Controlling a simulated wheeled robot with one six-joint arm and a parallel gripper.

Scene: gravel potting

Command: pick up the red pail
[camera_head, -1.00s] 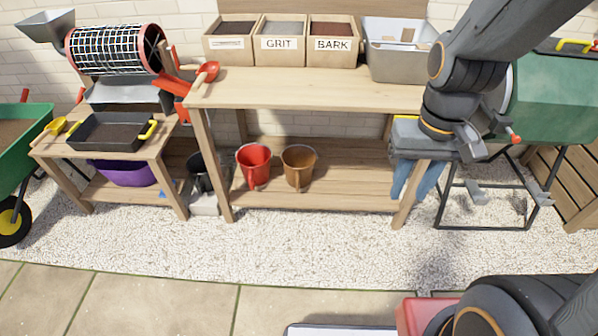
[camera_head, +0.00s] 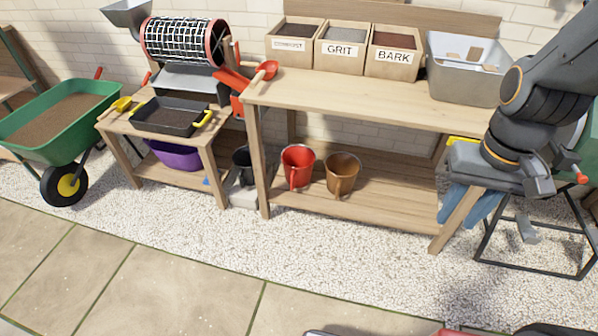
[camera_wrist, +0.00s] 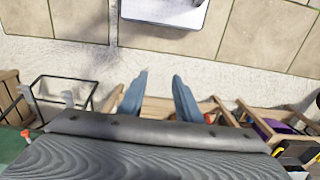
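The red pail (camera_head: 298,168) stands upright on the lower shelf of the potting bench (camera_head: 350,100), near its left end. A brown pail (camera_head: 343,175) stands close to its right. My gripper (camera_head: 462,218) points down at the bench's right end, well to the right of both pails. Its two blue fingers also show in the wrist view (camera_wrist: 160,76), spread apart with nothing between them. In the wrist view, a small patch of red shows beside the right finger; I cannot tell whether it is the pail.
A black pail (camera_head: 243,165) stands left of the bench leg. Labelled crates (camera_head: 343,50) and a grey tub (camera_head: 463,68) stand on the bench top. A green wheelbarrow (camera_head: 60,125) is at the left. The gravel in front of the bench is clear.

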